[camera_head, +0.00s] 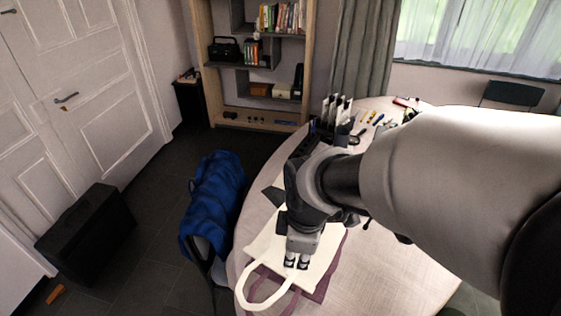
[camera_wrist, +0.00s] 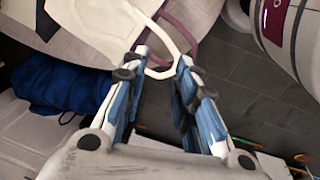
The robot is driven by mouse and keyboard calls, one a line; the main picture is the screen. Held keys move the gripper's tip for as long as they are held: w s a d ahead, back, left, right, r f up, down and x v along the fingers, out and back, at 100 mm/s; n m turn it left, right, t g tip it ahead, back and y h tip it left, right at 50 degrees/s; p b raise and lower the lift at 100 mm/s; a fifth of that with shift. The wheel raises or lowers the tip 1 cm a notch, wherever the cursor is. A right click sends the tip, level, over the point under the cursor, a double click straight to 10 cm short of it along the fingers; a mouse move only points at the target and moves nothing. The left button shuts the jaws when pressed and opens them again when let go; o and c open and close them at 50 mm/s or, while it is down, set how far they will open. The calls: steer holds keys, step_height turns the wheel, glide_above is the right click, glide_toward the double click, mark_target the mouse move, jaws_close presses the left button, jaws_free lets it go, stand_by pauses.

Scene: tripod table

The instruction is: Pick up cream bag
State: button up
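The cream bag (camera_head: 265,246) lies flat on the round table, with its looped handle toward the near edge. In the wrist view the bag (camera_wrist: 95,22) is at the top, and its handle loop (camera_wrist: 160,74) appears between my fingertips; I cannot tell whether it touches them. A purple bag (camera_head: 322,287) lies partly under the cream bag and also shows in the wrist view (camera_wrist: 190,14). My gripper (camera_head: 297,263) is over the cream bag near its handle. In the wrist view its fingers (camera_wrist: 155,72) are apart. My arm hides part of the bag and table.
The round table (camera_head: 375,275) holds a black organiser (camera_head: 335,120) and pens at its far side. A chair with a blue jacket (camera_head: 215,195) stands against the left edge. A black case (camera_head: 88,228) is on the floor by the door. A shelf (camera_head: 262,118) stands behind.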

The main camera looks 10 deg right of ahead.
steer(key=w+a+f+n+g+p, duration=0.25)
steer(key=a+f+n, duration=0.25)
steer(key=f+n, duration=0.5)
steer(key=b, duration=0.4)
glide_above(276, 295)
steer(key=shift+t, duration=0.35)
step_height(276, 295, down, 12)
steer(key=shift+a+r, duration=0.15)
steer(key=shift+d+f+b, duration=0.2)
steer(key=shift+f+b, duration=1.15)
steer(key=shift+f, duration=1.6)
steer(key=shift+r, duration=0.1)
jaws_close()
